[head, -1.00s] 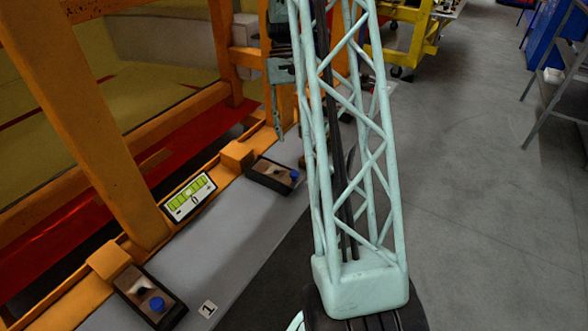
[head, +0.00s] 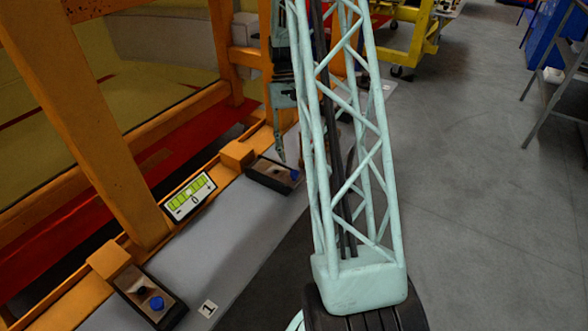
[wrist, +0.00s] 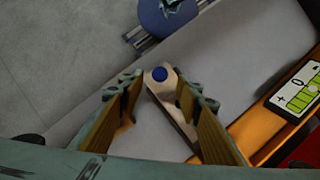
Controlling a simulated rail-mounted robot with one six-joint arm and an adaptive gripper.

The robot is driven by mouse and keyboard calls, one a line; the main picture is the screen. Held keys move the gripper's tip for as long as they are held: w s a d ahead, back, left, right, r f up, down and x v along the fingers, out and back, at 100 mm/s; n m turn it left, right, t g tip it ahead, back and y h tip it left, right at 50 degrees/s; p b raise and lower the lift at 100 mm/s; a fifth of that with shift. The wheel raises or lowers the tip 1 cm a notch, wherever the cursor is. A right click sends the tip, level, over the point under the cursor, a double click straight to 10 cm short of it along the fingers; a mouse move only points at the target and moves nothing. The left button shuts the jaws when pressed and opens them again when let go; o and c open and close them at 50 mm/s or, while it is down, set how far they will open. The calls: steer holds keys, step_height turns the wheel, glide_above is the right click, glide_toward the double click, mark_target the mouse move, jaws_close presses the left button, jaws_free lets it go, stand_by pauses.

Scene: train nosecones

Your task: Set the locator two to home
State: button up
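My gripper (wrist: 158,84) is open, with one finger on each side of the knob. I cannot tell whether they touch it. In the head view my gripper (head: 281,150) hangs just above this box, partly hidden by my arm.
A second box with a blue knob (head: 150,298) stands at lower left beside a label "1" (head: 208,309). A green-barred level display (head: 188,196) reading 0 is between the boxes. Orange posts (head: 85,110) stand close at left; grey floor (head: 470,200) is open at right.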

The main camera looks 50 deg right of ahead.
mark_target(294, 172)
steer(key=shift+x, duration=3.15)
steer(key=shift+c, duration=0.3)
